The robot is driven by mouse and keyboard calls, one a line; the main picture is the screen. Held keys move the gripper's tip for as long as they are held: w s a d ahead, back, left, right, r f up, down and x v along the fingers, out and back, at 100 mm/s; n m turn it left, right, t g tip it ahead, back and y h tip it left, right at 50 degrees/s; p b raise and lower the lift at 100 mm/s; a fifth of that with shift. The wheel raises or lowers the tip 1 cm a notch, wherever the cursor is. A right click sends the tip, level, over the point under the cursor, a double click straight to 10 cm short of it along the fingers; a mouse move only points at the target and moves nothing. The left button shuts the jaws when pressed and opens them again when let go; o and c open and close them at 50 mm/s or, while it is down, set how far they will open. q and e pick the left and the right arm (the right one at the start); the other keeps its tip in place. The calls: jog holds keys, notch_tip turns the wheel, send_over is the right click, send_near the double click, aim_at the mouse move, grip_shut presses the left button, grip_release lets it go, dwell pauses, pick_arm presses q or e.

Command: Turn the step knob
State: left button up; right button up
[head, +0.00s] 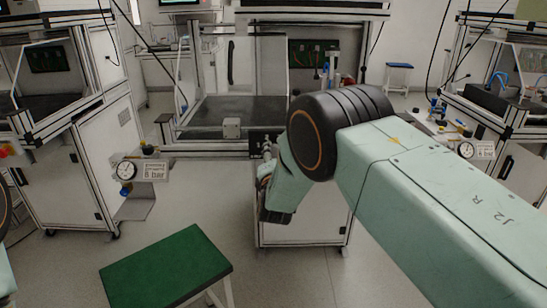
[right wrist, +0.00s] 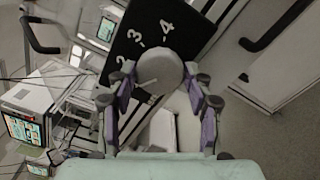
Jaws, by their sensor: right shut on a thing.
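The step knob (right wrist: 159,68) is a round grey knob with a small white line on it, in the right wrist view. It sits on a black panel (right wrist: 125,45) with the white marks 2, -3 and -4 legible around it. My right gripper (right wrist: 160,84) has its purple-and-grey fingers on both sides of the knob and is shut on it. In the head view my right gripper (head: 267,158) reaches the dark panel (head: 258,138) at the front of the middle station; my own wrist mostly hides the knob there. My left gripper is out of view.
A green-topped stool (head: 168,268) stands on the floor at the front left. Framed test stations line the back and both sides. The grey floor between stool and middle station is clear.

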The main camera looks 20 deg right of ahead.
jog(key=shift+n, duration=1.1)
jog(key=o, duration=1.2)
jog(key=v, duration=1.2)
